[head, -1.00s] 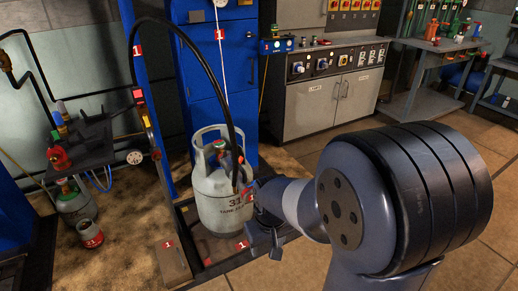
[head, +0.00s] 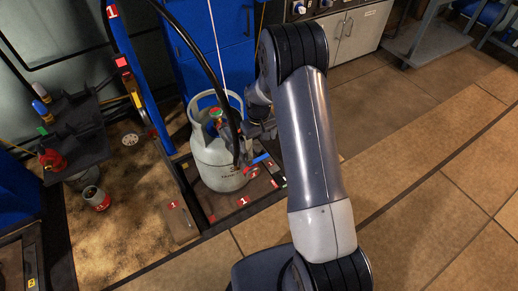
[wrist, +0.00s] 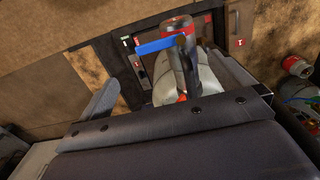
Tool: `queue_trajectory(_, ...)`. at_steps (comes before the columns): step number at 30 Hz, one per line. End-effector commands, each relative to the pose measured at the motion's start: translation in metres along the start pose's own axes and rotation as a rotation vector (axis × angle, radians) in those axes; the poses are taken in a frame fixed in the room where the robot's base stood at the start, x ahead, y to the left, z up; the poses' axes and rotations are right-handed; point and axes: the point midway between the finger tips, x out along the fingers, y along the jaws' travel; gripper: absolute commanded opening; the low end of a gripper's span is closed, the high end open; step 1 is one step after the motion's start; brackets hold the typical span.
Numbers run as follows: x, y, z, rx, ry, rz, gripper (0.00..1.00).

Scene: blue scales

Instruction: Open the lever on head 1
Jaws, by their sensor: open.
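The filling head on the black hose hangs at the right side of a pale grey gas cylinder (head: 215,165). Its blue lever (head: 260,158) sticks out to the right in the head view. In the wrist view the lever (wrist: 155,46) points left from the red and grey filling head (wrist: 178,27). My gripper (head: 243,130) is beside the cylinder's collar, partly hidden by my arm. In the wrist view its two fingers are spread apart, with the filling head and cylinder (wrist: 190,85) showing between and beyond them. I see no contact with the lever.
The cylinder stands on a scale marked with red 1 tags (head: 243,201), beside a blue post (head: 135,75). Blue cabinets (head: 235,60) stand behind. A black shelf (head: 75,135) and small canister (head: 95,197) are at left.

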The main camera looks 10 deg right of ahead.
Motion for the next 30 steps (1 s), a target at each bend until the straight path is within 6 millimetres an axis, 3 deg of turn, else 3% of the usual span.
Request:
queue_trajectory(9,0.062,-0.001,0.002,0.001,-0.005,-0.001,1.00)
queue_trajectory(15,0.086,0.000,0.001,0.001,-0.002,-0.001,1.00)
queue_trajectory(27,0.094,0.000,0.001,0.001,0.000,0.000,1.00)
queue_trajectory(30,0.093,0.000,0.001,0.001,0.000,0.000,0.93)
